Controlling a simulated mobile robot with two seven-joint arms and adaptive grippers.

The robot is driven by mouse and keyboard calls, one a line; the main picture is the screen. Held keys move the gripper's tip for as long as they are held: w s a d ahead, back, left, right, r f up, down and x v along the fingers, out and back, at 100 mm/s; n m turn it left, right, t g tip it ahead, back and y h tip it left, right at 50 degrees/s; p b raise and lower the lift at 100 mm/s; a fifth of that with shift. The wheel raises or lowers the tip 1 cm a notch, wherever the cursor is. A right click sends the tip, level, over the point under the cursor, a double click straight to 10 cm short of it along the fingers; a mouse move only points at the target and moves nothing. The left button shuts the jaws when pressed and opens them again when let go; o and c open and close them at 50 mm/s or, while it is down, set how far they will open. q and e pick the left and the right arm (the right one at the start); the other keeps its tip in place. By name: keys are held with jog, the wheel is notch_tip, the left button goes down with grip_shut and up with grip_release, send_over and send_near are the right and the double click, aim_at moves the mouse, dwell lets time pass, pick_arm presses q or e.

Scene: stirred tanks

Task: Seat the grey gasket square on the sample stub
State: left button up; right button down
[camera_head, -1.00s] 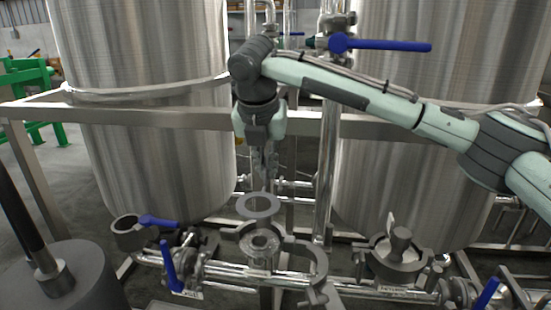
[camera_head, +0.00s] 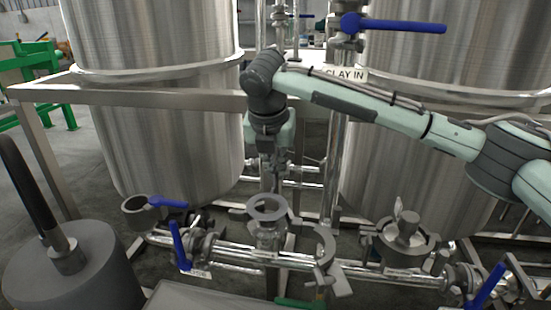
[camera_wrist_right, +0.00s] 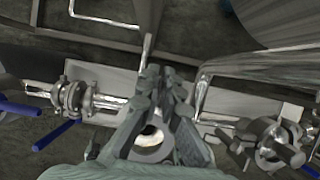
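The grey gasket (camera_head: 284,205) is a flat ring with an open middle. It lies level at the mouth of the sample stub (camera_head: 267,240), nearly lined up with it. I cannot tell whether it rests flat on the rim or sits just above it. My right gripper (camera_head: 269,188) points down at the far edge of the gasket and appears shut on it. In the right wrist view the gripper's fingers (camera_wrist_right: 152,90) are close together, with a grey ring (camera_wrist_right: 150,153) partly visible between them. My left gripper is not in view.
An open clamp (camera_head: 329,245) hangs just right of the stub. A capped fitting (camera_head: 407,226) stands farther right. Blue-handled valves (camera_head: 179,245) and an open cup-like fitting (camera_head: 137,203) are on the left. Steel tanks (camera_head: 160,130) and a frame rail (camera_head: 140,95) stand behind.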

aim_at(276, 182)
jog(key=shift+f, duration=0.5)
dwell(0.7)
dwell(0.6)
jog(key=shift+f, duration=0.2)
jog(key=shift+f, duration=0.35)
jog(key=shift+f, duration=0.5)
jog(key=shift+f, duration=0.4)
